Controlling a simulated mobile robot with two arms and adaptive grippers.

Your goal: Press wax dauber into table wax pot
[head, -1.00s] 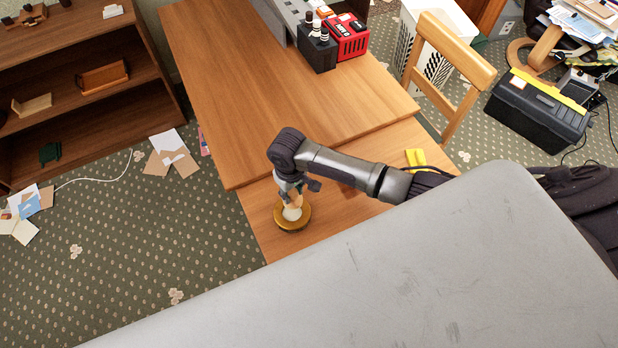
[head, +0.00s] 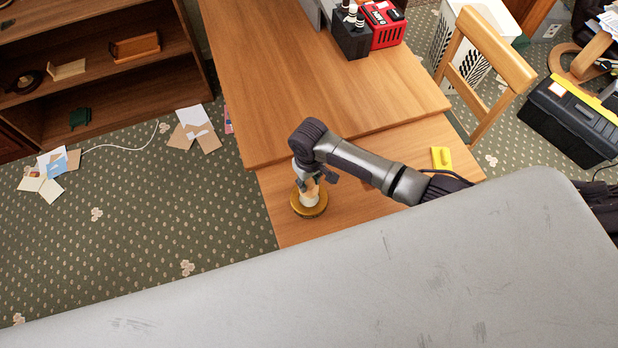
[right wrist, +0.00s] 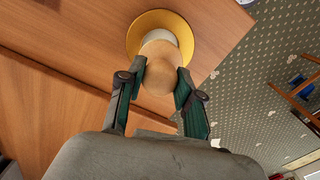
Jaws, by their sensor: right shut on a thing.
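The wax dauber has a rounded pale wooden handle (right wrist: 158,72) and a white lower part (right wrist: 160,37). My right gripper (right wrist: 160,78) is shut on the handle, one finger on each side. The dauber also shows as a pale shape under the gripper in the head view (head: 311,198). The round golden-yellow wax pot (head: 309,212) stands on the lower table section near its left edge; its rim also shows in the right wrist view (right wrist: 135,38). The dauber's lower end is over or in the pot; I cannot tell whether it touches the wax. My left gripper is not in view.
The wooden table (head: 300,100) has a raised section behind the pot. A yellow object (head: 441,158) lies right of my arm. A black holder with bottles (head: 351,38) and a red box (head: 384,25) stand at the back. A wooden chair (head: 490,65) is at the right.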

